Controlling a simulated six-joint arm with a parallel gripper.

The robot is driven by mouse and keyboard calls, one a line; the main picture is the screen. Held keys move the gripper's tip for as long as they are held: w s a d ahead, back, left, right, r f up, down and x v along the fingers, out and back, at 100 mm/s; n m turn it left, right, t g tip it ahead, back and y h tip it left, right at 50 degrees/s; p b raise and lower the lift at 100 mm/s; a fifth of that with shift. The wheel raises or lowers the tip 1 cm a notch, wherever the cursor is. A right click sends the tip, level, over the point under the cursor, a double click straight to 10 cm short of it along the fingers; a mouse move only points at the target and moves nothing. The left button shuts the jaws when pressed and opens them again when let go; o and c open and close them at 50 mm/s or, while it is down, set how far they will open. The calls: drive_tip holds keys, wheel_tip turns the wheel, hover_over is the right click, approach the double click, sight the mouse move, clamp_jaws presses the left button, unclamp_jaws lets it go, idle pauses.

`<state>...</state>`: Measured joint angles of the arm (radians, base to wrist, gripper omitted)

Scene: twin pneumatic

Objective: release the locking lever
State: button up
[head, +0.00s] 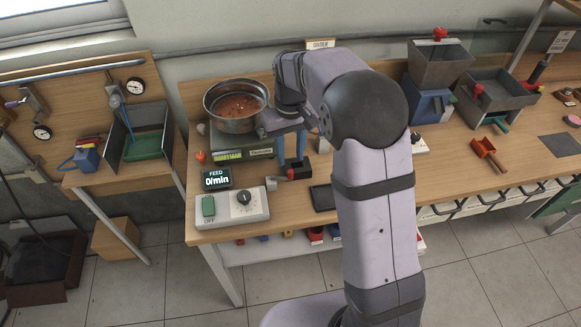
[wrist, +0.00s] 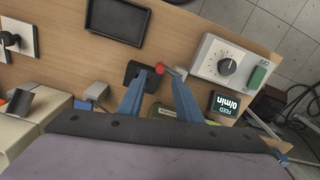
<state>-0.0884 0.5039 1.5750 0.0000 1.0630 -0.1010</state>
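A small black block (head: 300,172) with a short red-ended lever (head: 290,174) sits on the bench below my gripper; I take this to be the locking lever. In the wrist view the lever's red end (wrist: 160,68) shows between the fingertips, beside the black block (wrist: 134,76). My gripper (head: 291,160) points down with its two blue fingers apart. It is open and holds nothing; the gap also shows in the wrist view (wrist: 160,78). I cannot tell whether a finger touches the lever.
A bowl feeder (head: 236,120) stands behind left on a green base. A FEED display (head: 217,179) and a control box (head: 232,208) with dial and green switch lie at front left. A dark tray (head: 322,198) is at the front. Hoppers (head: 440,65) stand to the right.

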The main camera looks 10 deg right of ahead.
sight(291, 171)
drive_tip(key=shift+f+p, duration=0.8)
drive_tip(key=shift+f, duration=2.45)
drive_tip(key=shift+c, duration=0.6)
